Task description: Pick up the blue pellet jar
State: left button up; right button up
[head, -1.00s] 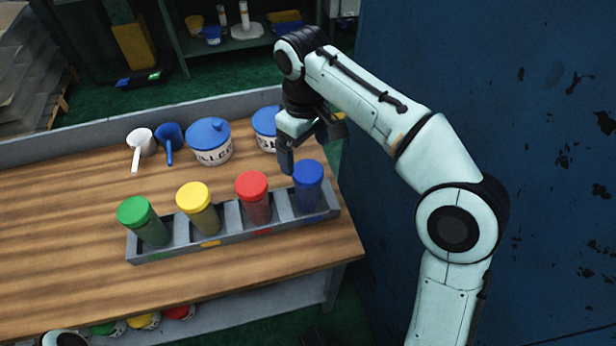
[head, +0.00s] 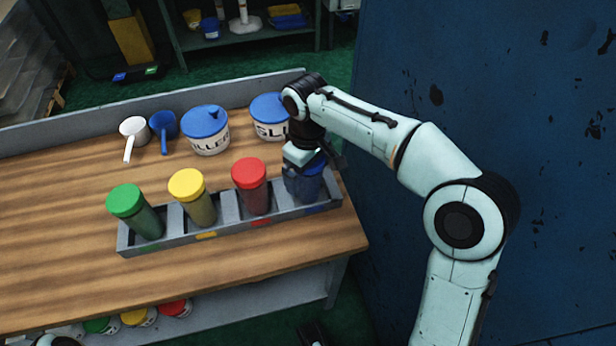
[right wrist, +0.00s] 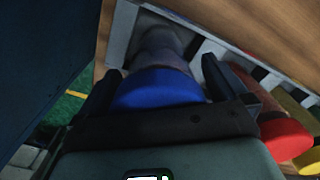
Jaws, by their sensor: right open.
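The blue pellet jar (head: 310,188) stands upright in the right-end slot of a grey rack (head: 180,241) on the wooden bench. My right gripper (head: 303,176) is over the jar and hides much of its lid in the head view. In the right wrist view, the open fingers of the gripper (right wrist: 162,84) lie on either side of the jar's blue lid (right wrist: 158,89). Whether either finger touches the jar cannot be told. My left gripper does not show clearly.
The red-lidded jar (head: 252,186) stands in the neighbouring slot, then the yellow-lidded (head: 194,198) and green-lidded jars (head: 136,210). Behind are blue-lidded tubs (head: 207,131), a white scoop (head: 132,132) and a blue scoop (head: 164,128). A blue wall (head: 430,80) rises close on the right.

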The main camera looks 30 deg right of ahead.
jog(key=c, duration=1.3)
jog(key=shift+o, duration=0.2)
jog(key=shift+r, duration=0.1)
